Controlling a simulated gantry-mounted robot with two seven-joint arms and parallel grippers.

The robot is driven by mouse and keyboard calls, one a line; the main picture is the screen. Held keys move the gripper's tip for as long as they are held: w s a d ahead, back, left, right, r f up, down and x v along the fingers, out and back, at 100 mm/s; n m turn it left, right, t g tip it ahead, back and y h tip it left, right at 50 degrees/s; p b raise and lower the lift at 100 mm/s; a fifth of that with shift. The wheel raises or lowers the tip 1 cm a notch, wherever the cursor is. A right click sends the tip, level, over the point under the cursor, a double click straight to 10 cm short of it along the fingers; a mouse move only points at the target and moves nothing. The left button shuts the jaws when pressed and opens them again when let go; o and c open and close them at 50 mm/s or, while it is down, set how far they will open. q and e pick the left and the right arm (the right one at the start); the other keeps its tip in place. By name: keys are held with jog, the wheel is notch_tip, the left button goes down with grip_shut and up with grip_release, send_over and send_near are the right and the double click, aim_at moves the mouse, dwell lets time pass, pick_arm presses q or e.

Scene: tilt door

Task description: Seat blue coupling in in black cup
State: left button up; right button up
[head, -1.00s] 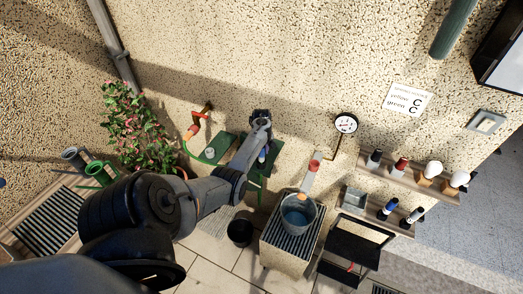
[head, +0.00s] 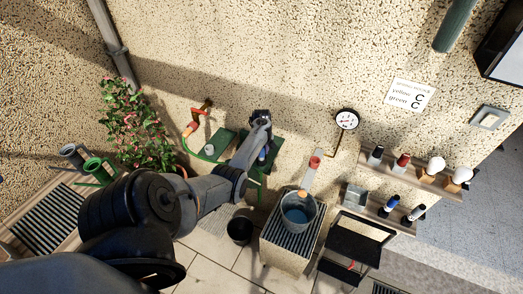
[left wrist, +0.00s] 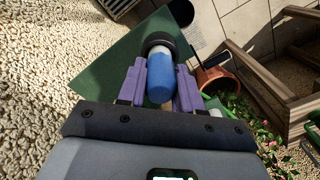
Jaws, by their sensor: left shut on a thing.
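My left gripper (left wrist: 160,82) is shut on the blue coupling (left wrist: 160,78), which sits between its purple fingers. The coupling's pale far end meets a black ring-shaped cup (left wrist: 172,40) over a dark green board (left wrist: 115,62). The ring shows around that end; I cannot tell how deep the end sits in it. In the head view, the blue coupling (head: 261,157) is a small spot below my left gripper, by the green stand (head: 224,142). The cup is not clear there. My right gripper is out of view.
A black bucket (head: 240,229) stands on the floor below the green stand. A grey pail (head: 299,210) sits on a grated block to the right. Wall shelves (head: 410,172) hold several bottle-like items. A potted plant (head: 135,125) is at the left.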

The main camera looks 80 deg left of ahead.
pick_arm(q)
jog(key=shift+f+b, duration=0.35)
jog(key=shift+f, duration=0.2)
jog(key=o, duration=1.1)
notch_tip(320, 180, up, 11)
jog(key=shift+f+b, duration=0.1)
jog(key=shift+b, duration=0.25)
jog(key=shift+d, duration=0.1)
